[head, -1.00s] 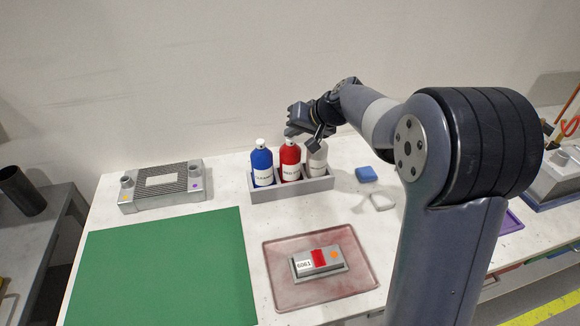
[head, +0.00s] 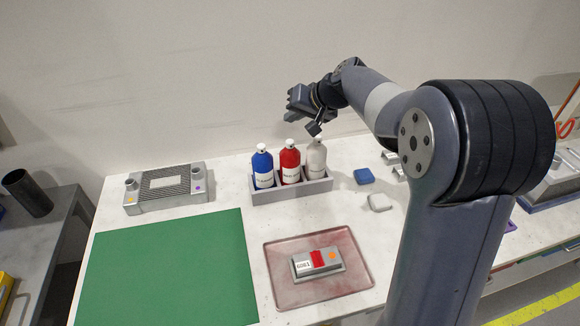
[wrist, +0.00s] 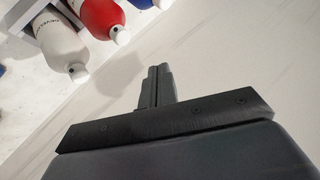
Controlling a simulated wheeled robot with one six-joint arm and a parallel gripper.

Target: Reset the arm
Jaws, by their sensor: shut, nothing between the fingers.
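My gripper (head: 314,129) is shut and empty, raised above the row of bottles near the back wall in the head view. In the wrist view its closed fingers (wrist: 157,86) point toward the pale wall, apart from any object. The blue bottle (head: 262,166), red bottle (head: 289,163) and white bottle (head: 316,160) stand upright in a grey holder (head: 292,194) below it. The white bottle (wrist: 62,44) and red bottle (wrist: 102,17) also show at the upper left of the wrist view.
A grey ribbed fixture (head: 166,205) stands at the back left behind a green mat (head: 165,270). A reddish tray (head: 350,285) holds a grey block with a red band (head: 318,261). A blue block (head: 364,176) and a white block (head: 380,202) lie right of the bottles.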

